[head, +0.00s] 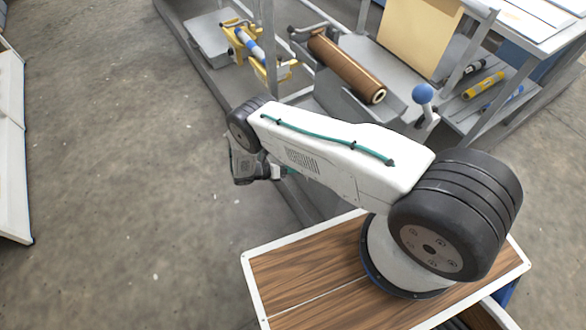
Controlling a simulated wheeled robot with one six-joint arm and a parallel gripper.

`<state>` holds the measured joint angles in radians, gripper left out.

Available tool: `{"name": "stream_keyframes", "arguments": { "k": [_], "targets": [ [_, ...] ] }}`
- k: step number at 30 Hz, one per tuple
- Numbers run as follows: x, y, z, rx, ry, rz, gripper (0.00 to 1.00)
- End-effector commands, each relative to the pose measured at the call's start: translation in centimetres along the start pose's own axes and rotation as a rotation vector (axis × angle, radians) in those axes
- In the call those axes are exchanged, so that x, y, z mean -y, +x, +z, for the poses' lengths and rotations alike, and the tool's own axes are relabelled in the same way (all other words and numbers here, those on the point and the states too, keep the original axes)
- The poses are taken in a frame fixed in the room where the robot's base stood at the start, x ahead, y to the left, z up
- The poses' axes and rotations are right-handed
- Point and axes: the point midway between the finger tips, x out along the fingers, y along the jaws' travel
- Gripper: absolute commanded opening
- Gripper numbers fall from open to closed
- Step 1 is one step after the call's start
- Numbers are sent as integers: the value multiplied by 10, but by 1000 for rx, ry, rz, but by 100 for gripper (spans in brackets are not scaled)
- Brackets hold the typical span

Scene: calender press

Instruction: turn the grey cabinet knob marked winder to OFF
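The grey cabinet knob marked winder does not show in this view, and no OFF marking can be seen. My white arm reaches from the wooden deck at lower right toward the upper left. A dark grey part of my arm shows below its far joint. The fingers of my gripper cannot be made out, being hidden or out of frame, so I see no contact between it and anything.
A machine with a brown roller (346,68) stands behind my arm on a grey base. Nearby are a yellow bracket (272,68), a blue ball-topped lever (422,94) and a shelf with yellow rolls (484,84). A white panel (12,150) stands at far left. Bare floor (120,170) lies between.

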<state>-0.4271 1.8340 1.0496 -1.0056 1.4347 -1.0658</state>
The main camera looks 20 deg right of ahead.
Motion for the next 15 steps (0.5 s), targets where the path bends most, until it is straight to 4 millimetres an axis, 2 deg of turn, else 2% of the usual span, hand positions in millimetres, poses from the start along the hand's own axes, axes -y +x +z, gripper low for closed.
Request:
{"name": "stream_keyframes", "arguments": {
  "k": [5, 15],
  "targets": [
    [0, -5, 0, 1, 1, 1, 58],
    [0, -58, 0, 1, 0, 1, 58]
  ]
}}
